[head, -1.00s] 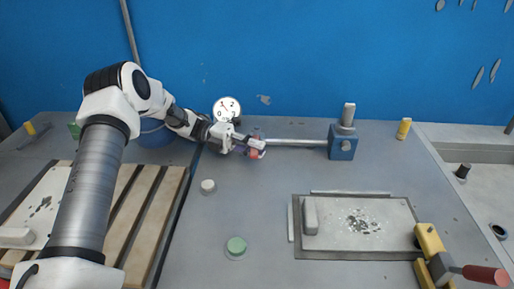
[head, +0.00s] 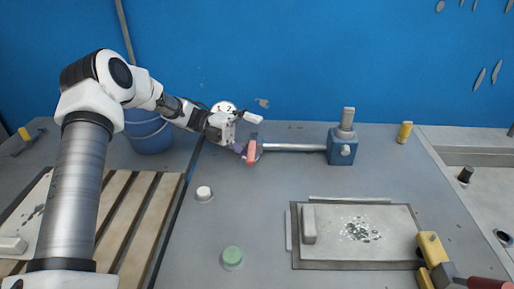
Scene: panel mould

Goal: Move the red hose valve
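The red valve handle (head: 252,151) stands across the near end of a grey pipe (head: 295,148) at the back of the bench. A small purple part (head: 239,149) shows just left of it. My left gripper (head: 246,132) is just above and left of the handle. One pale fingertip sticks out to the right above the handle, apart from it, and the fingers look spread with nothing between them. The other finger is partly hidden. The pipe runs right to a blue block (head: 342,150) with a grey cylinder on top. My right gripper is not in view.
A blue bucket (head: 149,137) stands behind my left arm. White (head: 204,193) and green (head: 232,257) knobs, a panel mould (head: 350,234) and a yellow clamp (head: 431,248) are nearer. The bench between is clear.

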